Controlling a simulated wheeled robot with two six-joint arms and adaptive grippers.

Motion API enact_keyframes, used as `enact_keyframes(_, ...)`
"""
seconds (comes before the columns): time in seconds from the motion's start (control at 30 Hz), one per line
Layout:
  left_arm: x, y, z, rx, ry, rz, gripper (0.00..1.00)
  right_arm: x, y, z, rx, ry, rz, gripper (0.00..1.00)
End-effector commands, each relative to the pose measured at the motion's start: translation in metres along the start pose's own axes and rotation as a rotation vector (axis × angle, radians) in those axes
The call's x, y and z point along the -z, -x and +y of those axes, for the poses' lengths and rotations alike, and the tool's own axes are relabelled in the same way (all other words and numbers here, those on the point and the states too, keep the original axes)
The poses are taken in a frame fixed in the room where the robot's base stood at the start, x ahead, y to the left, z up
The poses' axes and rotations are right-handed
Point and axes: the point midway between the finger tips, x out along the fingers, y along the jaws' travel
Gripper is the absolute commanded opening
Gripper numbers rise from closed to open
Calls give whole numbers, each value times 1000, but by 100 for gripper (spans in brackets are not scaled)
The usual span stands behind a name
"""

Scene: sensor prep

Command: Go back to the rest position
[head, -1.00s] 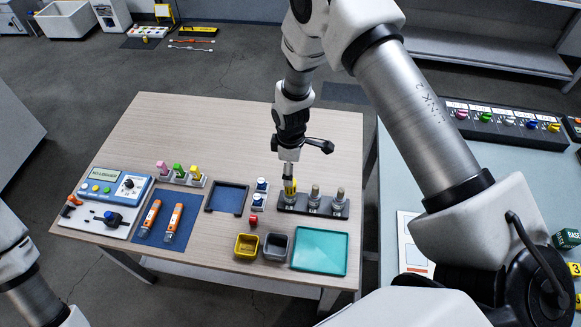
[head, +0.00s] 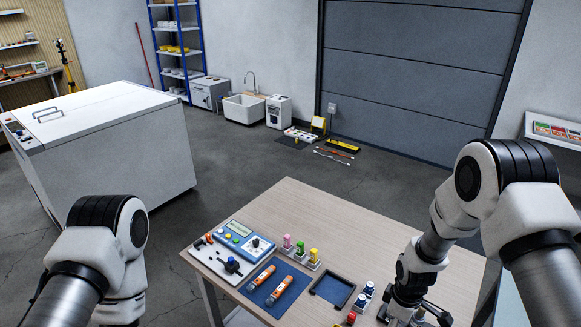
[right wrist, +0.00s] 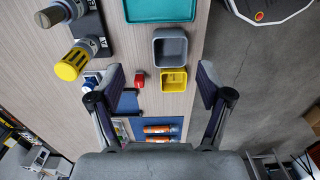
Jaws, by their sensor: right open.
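My right gripper (right wrist: 160,88) is open in the right wrist view, with nothing between its fingers. It hangs above the wooden table (head: 345,215), and my right arm reaches down at the table's right side in the head view. A yellow-capped cylinder (right wrist: 72,64) stands in a dark holder at the upper left of the right wrist view, apart from the fingers. A grey-capped cylinder (right wrist: 52,15) stands beside it. My left arm shows at the lower left of the head view, clear of the table; its gripper is out of the picture.
The table carries a blue meter (head: 246,240), orange tubes (head: 262,276), a dark tray (head: 332,290) and colored-top pieces. A yellow bin (right wrist: 173,80), grey bin (right wrist: 170,47) and red piece (right wrist: 139,80) lie below my right gripper. A white cabinet (head: 110,150) stands left; the floor between is clear.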

Motion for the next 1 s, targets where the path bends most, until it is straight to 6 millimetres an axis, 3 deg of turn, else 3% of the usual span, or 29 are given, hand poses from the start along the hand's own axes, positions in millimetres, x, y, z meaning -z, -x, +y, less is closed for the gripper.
enact_keyframes(0.1, 0, -14, 0, 0, 0, 1, 40, -7, -27, -8, 23, -1, -17, 78)
enact_keyframes(0.27, 0, -25, 0, 0, 0, 1, 40, -21, -55, -28, 69, -2, -50, 78)
enact_keyframes(0.47, 0, -43, 0, 0, 0, 1, 40, -52, -97, -70, 149, -9, -106, 78)
enact_keyframes(0.67, 0, -71, 0, 0, 0, 0, 40, -101, -151, -139, 213, -117, -162, 78)
enact_keyframes(0.77, 0, -93, -1, 0, 0, 0, 40, -140, -180, -193, 215, -294, -190, 78)
enact_keyframes(0.8, 0, -101, -1, 0, 0, 0, 40, -156, -185, -216, 197, -412, -193, 78)
enact_keyframes(0.87, 0, -100, -1, 0, 0, -1, 40, -168, -175, -232, 144, -589, -165, 78)
enact_keyframes(0.93, 0, -94, -1, 0, 0, 0, 40, -168, -160, -231, 76, -762, -100, 78)
enact_keyframes(1.0, 0, -93, -1, 0, 0, 1, 40, -160, -159, -220, 26, -887, -30, 78)
